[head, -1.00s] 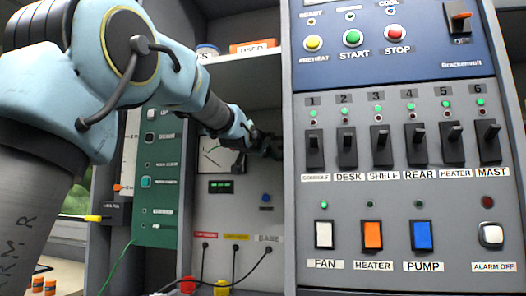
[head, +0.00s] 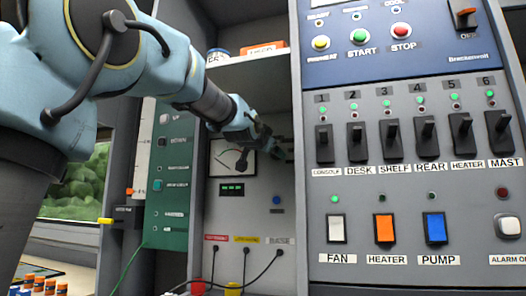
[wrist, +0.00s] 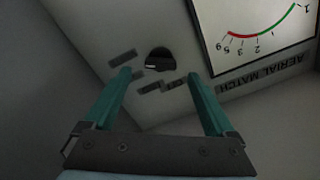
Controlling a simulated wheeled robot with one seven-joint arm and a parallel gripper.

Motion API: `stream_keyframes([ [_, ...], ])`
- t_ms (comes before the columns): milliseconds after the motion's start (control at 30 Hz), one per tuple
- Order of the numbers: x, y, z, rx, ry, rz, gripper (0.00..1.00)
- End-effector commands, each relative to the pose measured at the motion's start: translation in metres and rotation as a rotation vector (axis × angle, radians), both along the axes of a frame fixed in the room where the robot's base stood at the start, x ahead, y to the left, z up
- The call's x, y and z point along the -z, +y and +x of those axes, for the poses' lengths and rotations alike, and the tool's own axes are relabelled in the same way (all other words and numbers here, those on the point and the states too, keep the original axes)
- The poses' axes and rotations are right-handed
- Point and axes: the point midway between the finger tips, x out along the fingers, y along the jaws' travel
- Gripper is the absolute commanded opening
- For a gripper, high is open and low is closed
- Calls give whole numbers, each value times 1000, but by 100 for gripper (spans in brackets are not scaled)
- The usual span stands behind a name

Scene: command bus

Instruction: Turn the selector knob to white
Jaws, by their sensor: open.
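A black round knob (wrist: 160,60) shows in the wrist view, on the grey panel beside the aerial-match meter (wrist: 262,32). Small dark labels (wrist: 150,87) surround it, too dim to read; I cannot tell which setting its pointer faces. My gripper (wrist: 158,74) is open and empty, its two teal fingers on either side of the knob in the picture. Whether they touch the panel is unclear. In the head view, my gripper (head: 278,147) is in the recess right of the meter (head: 233,158), and the knob cannot be made out behind it.
A large switch panel (head: 410,185) stands close to the right of my gripper. A shelf (head: 250,70) with a box and a tin is above the recess. Below are cables plugged into labelled sockets (head: 246,250). A green panel (head: 172,170) stands left.

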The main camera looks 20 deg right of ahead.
Motion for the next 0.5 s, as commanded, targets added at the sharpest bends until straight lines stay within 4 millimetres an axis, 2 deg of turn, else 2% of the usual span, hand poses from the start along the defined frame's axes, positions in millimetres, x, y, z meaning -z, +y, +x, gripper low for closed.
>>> stream_keyframes([
  [500,3,14,-21,13,-1,-1,90],
])
